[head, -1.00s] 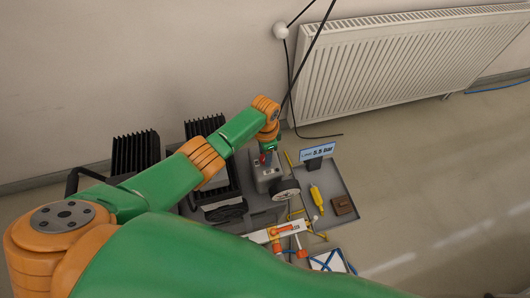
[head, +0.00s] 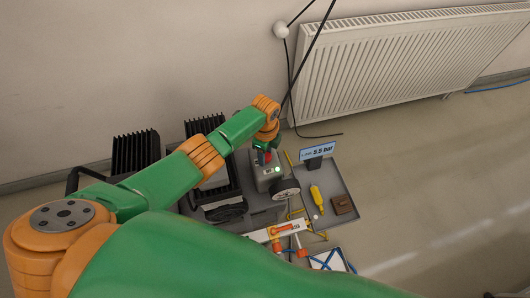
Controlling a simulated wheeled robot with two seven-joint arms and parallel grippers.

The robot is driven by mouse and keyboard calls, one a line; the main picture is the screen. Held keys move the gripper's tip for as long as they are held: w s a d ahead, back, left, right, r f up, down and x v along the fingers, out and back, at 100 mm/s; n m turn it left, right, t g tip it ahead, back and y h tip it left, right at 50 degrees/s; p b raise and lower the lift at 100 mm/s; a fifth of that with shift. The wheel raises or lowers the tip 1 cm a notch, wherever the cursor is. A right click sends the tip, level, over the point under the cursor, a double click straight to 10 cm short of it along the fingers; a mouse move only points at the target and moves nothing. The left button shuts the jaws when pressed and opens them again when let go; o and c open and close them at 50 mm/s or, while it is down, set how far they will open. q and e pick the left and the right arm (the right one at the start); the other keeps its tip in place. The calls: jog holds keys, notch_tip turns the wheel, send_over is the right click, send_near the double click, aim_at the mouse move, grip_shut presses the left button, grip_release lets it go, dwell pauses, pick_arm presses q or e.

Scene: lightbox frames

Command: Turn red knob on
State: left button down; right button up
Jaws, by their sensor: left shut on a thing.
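The red knob (head: 267,157) sits on top of a grey box (head: 269,180) near the middle of the head view. A small green light (head: 277,170) glows on the box beside the knob. My left gripper (head: 265,155) reaches down from above and is shut on the red knob. The fingers partly hide the knob. My right gripper is not in view.
A round gauge (head: 286,189) stands at the box's front. A display reading 5.5 bar (head: 317,152), a yellow tool (head: 316,197) and a brown block (head: 342,204) are on the grey tray (head: 351,187) to the right. Black finned units (head: 135,152) stand at left.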

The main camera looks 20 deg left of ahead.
pick_arm(q)
jog(key=shift+s+d+m, duration=0.1)
jog(key=shift+m, duration=0.4)
jog(key=shift+c, duration=1.8)
grip_release()
notch_tip(320, 180, up, 6)
jog(key=p, duration=0.3)
jog(key=shift+r, duration=0.55)
jog(key=shift+f, duration=0.1)
